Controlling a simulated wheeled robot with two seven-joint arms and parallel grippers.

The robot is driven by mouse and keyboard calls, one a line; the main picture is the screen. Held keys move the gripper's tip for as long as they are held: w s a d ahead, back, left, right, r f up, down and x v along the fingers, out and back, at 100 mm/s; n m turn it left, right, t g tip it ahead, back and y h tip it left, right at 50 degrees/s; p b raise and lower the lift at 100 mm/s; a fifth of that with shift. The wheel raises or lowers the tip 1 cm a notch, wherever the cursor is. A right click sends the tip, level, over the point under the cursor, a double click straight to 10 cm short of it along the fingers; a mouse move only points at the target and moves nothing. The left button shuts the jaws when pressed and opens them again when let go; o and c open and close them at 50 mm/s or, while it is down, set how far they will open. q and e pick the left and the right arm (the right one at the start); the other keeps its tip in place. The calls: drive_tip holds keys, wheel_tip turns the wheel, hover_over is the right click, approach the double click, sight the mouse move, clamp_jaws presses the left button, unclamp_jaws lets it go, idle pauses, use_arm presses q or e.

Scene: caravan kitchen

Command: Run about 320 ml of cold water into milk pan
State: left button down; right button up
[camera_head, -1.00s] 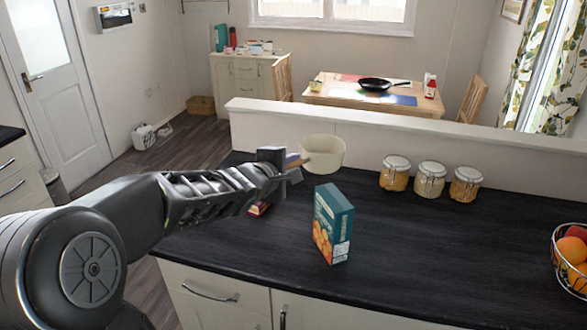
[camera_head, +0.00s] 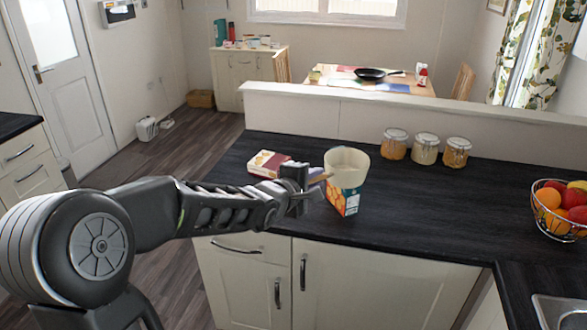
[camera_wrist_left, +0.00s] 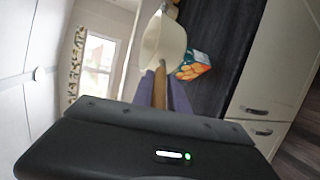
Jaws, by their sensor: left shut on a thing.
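The cream milk pan (camera_head: 347,163) is held above the dark worktop, upright or nearly so, with its wooden handle (camera_head: 318,179) pointing left. My left gripper (camera_head: 308,180) is shut on that handle. In the left wrist view the pan (camera_wrist_left: 163,42) is ahead of the fingers, with the handle (camera_wrist_left: 160,88) between them. I cannot see whether anything is in the pan. A corner of the metal sink (camera_head: 560,310) shows at the bottom right; no tap is in view. My right gripper is not in view.
A teal carton (camera_head: 343,200) stands behind and below the pan, partly hidden. A flat box (camera_head: 270,164) lies to its left. Three jars (camera_head: 425,148) stand by the low wall. A wire fruit bowl (camera_head: 560,212) is at the right. The worktop between is clear.

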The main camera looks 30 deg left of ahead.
use_arm(q)
drive_tip(key=d+f+b, duration=0.3)
drive_tip(key=d+f, duration=1.3)
drive_tip(key=f, duration=0.1)
drive_tip(key=shift+h, duration=0.3)
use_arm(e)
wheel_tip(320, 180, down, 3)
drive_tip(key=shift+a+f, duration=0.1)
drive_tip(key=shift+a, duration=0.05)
use_arm(q)
drive_tip(key=shift+w+d+m, duration=0.1)
drive_tip(key=shift+d+m, duration=0.05)
drive_tip(key=shift+m, duration=0.15)
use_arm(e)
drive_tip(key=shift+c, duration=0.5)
